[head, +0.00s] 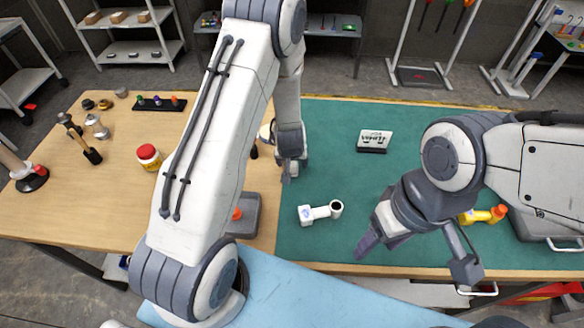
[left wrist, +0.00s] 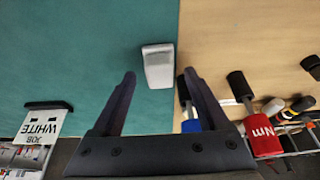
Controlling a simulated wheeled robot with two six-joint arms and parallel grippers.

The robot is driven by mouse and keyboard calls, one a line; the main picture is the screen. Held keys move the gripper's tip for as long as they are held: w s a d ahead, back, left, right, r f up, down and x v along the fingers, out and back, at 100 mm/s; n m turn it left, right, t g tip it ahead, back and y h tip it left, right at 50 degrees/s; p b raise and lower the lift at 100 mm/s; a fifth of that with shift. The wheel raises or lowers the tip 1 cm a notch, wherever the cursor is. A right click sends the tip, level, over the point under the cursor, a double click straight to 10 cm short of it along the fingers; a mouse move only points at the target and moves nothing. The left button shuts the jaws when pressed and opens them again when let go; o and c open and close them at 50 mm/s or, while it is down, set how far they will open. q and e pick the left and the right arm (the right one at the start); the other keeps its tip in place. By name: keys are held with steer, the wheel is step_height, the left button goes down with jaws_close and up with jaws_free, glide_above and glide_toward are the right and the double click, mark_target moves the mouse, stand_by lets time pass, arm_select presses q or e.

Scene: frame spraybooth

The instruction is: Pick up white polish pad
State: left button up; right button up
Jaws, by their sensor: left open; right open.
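The white polish pad (left wrist: 158,66) is a small pale block on the green mat (left wrist: 80,50), close to the mat's edge with the wood, in the left wrist view. My left gripper (left wrist: 159,75) is open, and the pad shows beyond and between its two fingertips. I see no contact with it. In the head view my left gripper (head: 289,175) points down over the mat's left part, and I cannot make out the pad behind my arm. My right gripper (head: 416,265) is open and empty over the mat's front right.
A white sign (head: 375,140) stands behind on the mat. A white tool (head: 320,211) lies right of my left gripper. A yellow tool (head: 483,215) lies near my right arm. A red-lidded jar (head: 148,157) and a grey tray (head: 250,213) are on the wood.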

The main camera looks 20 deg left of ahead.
mark_target(293, 165)
arm_select(q)
steer(key=shift+w+f, duration=0.1)
steer(key=shift+f, duration=0.15)
jaws_close()
steer(key=shift+r, duration=0.15)
steer(key=r, duration=0.2)
steer(key=r+p, duration=0.1)
steer(key=r, duration=0.1)
steer(key=shift+d+r, duration=0.2)
steer(key=shift+r, duration=0.2)
steer(key=s+d+r+p, duration=0.2)
steer(key=d+r+p, duration=0.4)
steer(key=d, duration=0.5)
